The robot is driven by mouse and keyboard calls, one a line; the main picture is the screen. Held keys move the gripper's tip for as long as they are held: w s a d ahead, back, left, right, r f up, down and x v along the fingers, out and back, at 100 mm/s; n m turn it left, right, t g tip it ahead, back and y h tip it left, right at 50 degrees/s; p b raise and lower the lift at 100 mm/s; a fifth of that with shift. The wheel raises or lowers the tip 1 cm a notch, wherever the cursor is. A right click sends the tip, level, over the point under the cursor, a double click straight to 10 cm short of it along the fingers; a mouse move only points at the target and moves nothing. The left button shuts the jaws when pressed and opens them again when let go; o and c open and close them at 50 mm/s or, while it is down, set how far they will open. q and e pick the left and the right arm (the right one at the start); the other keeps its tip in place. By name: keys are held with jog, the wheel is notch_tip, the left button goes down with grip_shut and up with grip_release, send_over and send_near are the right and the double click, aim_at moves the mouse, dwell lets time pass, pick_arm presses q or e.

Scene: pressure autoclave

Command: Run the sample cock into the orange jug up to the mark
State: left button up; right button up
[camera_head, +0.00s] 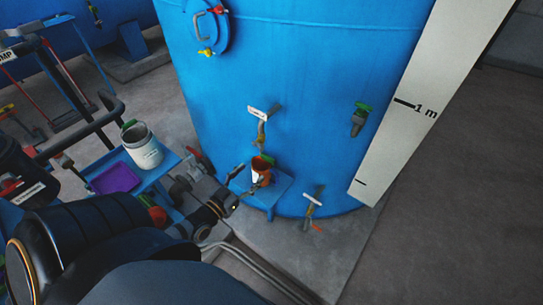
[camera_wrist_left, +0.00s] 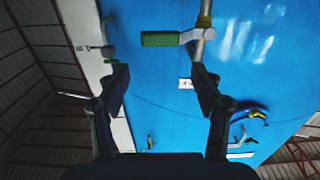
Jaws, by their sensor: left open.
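The orange jug (camera_head: 260,177) stands on a small blue shelf (camera_head: 285,186) at the foot of the blue tank (camera_head: 300,70). A cock (camera_head: 261,134) comes out of the tank above it, and a green lever (camera_head: 268,158) shows just over the jug. My left gripper (camera_head: 241,186) is open and empty, just left of the jug and apart from it. In the left wrist view my left gripper (camera_wrist_left: 163,88) shows both fingers spread, with a green lever (camera_wrist_left: 163,39) on a grey and brass pipe beyond them. The jug's mark and contents cannot be made out. My right gripper is not seen.
Other cocks stand on the tank at right (camera_head: 359,119) and low down (camera_head: 312,203). A white scale board (camera_head: 415,100) stands beside it. A blue cart at left holds a white bucket (camera_head: 146,152) and a purple tray (camera_head: 115,179). Floor at right is clear.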

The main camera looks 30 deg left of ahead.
aim_at(267, 161)
pick_arm(q)
jog(key=w, duration=0.3)
jog(key=w+b, duration=0.1)
jog(key=w, duration=0.2)
jog(key=w+b, duration=0.1)
jog(key=w, duration=0.2)
jog(key=shift+w+d+f, duration=0.15)
jog(key=shift+w+d, duration=0.05)
jog(key=shift+d, duration=0.15)
jog(key=shift+w, duration=0.4)
jog(key=shift+c, duration=0.3)
grip_shut()
jog(key=shift+f+m, duration=0.7)
jog(key=shift+m, duration=0.1)
jog(key=shift+f+m, duration=0.35)
jog(key=shift+m, duration=0.35)
jog(key=shift+c, duration=0.3)
grip_release()
jog(key=shift+o, duration=0.6)
